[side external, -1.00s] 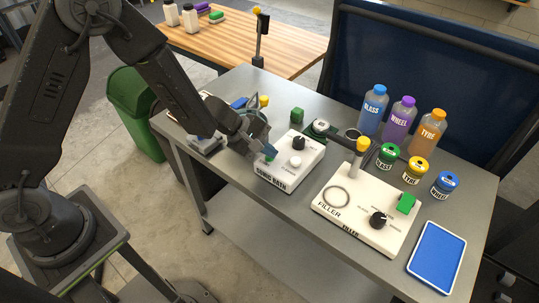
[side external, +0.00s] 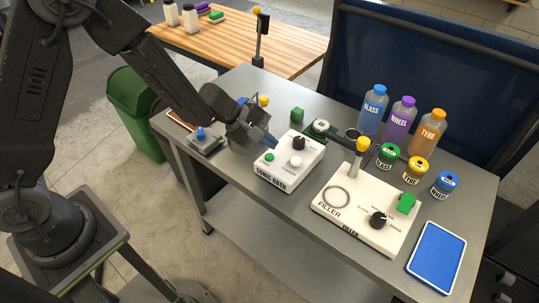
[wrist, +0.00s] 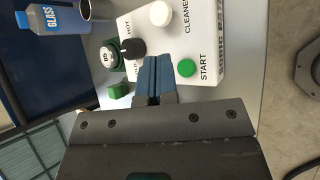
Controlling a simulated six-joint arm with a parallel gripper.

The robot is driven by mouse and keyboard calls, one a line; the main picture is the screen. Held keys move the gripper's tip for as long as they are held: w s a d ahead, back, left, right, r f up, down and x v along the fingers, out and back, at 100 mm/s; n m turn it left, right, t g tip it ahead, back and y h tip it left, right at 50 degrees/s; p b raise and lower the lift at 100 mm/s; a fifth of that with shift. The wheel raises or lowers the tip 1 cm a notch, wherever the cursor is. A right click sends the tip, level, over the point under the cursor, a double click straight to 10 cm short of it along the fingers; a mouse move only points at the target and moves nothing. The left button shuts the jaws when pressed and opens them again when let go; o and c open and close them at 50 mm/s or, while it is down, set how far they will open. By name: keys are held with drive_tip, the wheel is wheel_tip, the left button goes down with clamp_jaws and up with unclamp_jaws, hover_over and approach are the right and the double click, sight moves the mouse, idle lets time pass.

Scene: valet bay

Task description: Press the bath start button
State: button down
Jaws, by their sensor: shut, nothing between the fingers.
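The sonic bath box (side external: 283,177) is a white unit on the grey cart top. It has a green start button (side external: 269,158), a white button (side external: 295,161) and a black knob (side external: 298,143). In the wrist view the green button (wrist: 186,68) sits beside the word START, right of my fingertips. My gripper (side external: 272,143) is shut and empty, just above the box's back left edge, apart from the green button. In the wrist view the closed blue fingers (wrist: 153,80) point at the box between the black knob and the green button.
The filler unit (side external: 366,207) stands to the right. Bottles (side external: 400,120) and small jars (side external: 415,170) stand behind it. A blue tray (side external: 437,257) lies at the right end. A small green block (side external: 297,114) lies behind the bath.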

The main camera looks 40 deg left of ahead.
sight(268, 158)
drive_tip(key=shift+r, duration=1.6)
drive_tip(key=shift+r, duration=0.4)
drive_tip(key=s+r+m+g, duration=0.1)
drive_tip(key=s+r+m, duration=0.85)
drive_tip(key=r, duration=0.45)
drive_tip(key=s+a+r+m+y, duration=0.1)
drive_tip(key=s+a+m+y, duration=0.2)
drive_tip(key=s+a, duration=0.2)
drive_tip(key=s+a+r+m+t+y, duration=0.1)
drive_tip(key=s+a+m+y, duration=0.2)
drive_tip(key=s, duration=0.7)
drive_tip(key=shift+s+a+r+m+y, duration=0.15)
drive_tip(key=shift+a+r+m+y, duration=0.2)
drive_tip(key=shift+a+y, duration=0.6)
